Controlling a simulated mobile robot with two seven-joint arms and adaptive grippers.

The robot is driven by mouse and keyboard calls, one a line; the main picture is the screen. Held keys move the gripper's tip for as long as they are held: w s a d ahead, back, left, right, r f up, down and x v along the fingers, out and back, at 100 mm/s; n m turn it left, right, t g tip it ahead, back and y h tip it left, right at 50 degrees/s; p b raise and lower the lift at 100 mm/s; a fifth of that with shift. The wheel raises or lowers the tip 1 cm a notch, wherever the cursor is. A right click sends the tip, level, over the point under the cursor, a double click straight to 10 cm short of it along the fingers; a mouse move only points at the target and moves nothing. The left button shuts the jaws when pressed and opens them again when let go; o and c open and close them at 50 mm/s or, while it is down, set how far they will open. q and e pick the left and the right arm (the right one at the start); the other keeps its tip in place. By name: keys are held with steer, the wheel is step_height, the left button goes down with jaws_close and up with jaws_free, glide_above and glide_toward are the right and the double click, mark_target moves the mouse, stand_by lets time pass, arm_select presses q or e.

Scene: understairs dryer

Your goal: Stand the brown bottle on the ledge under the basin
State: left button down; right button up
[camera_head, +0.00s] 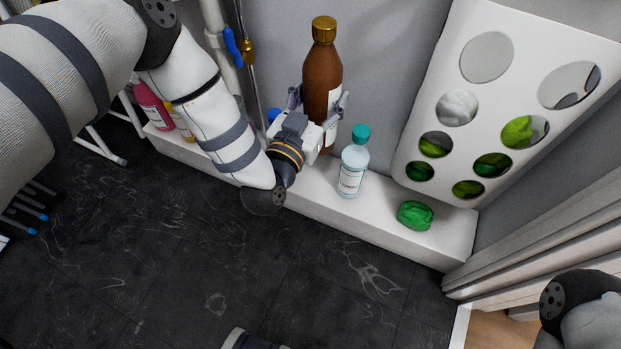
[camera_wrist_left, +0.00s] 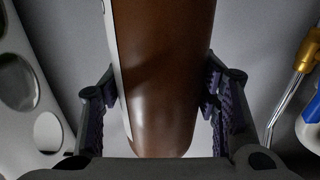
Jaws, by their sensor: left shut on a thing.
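The brown bottle (camera_head: 322,72) has a gold cap and a white label and looks upright, close to the grey wall. It also fills the middle of the left wrist view (camera_wrist_left: 165,80). My left gripper (camera_head: 318,112) is shut on its body, with one finger on each side. The bottle is over the white ledge (camera_head: 376,222). Its base is partly hidden behind the gripper, so I cannot tell whether it touches the ledge. My right gripper is not in view. No basin can be made out.
A clear bottle with a teal cap (camera_head: 353,165) stands on the ledge just right of my gripper. A green crumpled item (camera_head: 415,215) lies farther right. A pink bottle (camera_head: 152,106) stands at the left. A white holed holder (camera_head: 468,135) hangs at right. Pipes (camera_head: 218,40) run up the wall.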

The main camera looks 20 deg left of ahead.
arm_select(q)
steer(key=f+n+y, duration=0.1)
steer(key=f, duration=0.1)
steer(key=f+n+y+b, duration=0.1)
steer(key=f+y, duration=0.1)
steer(key=f, duration=0.1)
steer(key=f+y+b, duration=0.1)
steer(key=f, duration=0.1)
steer(key=shift+a+f+n, duration=0.2)
steer(key=shift+a+n, duration=0.15)
steer(key=shift+n, duration=0.05)
step_height(320, 180, down, 9)
steer(key=b, duration=0.5)
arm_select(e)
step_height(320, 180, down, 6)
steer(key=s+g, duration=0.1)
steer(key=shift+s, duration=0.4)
arm_select(q)
steer(key=c, duration=0.9)
jaws_free()
steer(key=shift+f, duration=0.2)
steer(key=shift+o, duration=0.2)
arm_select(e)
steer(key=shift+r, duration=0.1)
